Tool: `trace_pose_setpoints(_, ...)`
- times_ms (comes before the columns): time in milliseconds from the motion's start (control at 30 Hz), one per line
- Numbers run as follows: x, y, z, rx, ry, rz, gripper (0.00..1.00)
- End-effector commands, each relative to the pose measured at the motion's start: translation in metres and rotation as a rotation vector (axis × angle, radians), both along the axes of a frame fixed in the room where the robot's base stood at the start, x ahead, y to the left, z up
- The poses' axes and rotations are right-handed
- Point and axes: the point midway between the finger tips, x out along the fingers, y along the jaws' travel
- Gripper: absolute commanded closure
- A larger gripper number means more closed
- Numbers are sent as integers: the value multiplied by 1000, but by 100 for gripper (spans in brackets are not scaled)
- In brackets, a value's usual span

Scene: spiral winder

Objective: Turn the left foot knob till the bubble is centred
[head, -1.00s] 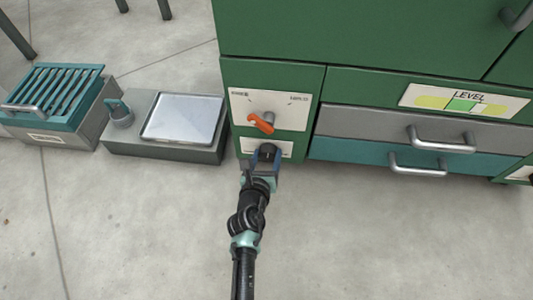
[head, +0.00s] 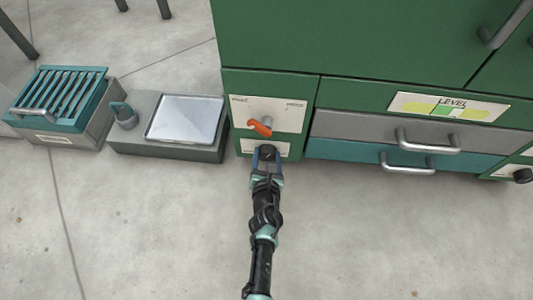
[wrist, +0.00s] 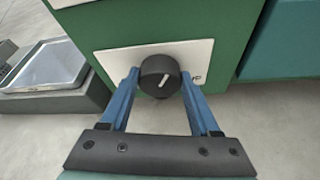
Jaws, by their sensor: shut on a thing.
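The left foot knob (wrist: 160,77) is black and round with a white pointer line, tilted a little right of upright in the wrist view. It also shows low on the cabinet's left front in the head view (head: 267,152). My gripper (wrist: 160,85) has its two blue fingers on either side of the knob, shut on it; it shows in the head view too (head: 267,160). The level gauge (head: 448,107) is a pale plate marked LEVEL with a green middle between yellow ends. A small pale patch shows near the green part; I cannot tell the bubble's exact place.
An orange lever (head: 260,128) sticks out just above the knob. Drawer handles (head: 428,142) project to the right. A second black knob (head: 523,176) is at the far right. A grey box with a flat plate (head: 187,119) and a teal slatted crate (head: 62,98) stand left. The front floor is clear.

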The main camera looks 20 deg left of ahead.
Motion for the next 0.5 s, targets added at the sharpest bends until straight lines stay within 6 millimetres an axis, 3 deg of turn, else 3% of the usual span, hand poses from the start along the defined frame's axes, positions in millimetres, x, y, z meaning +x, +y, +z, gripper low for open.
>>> trace_pose_setpoints(500,1,-4,-4,400,117,-1,93)
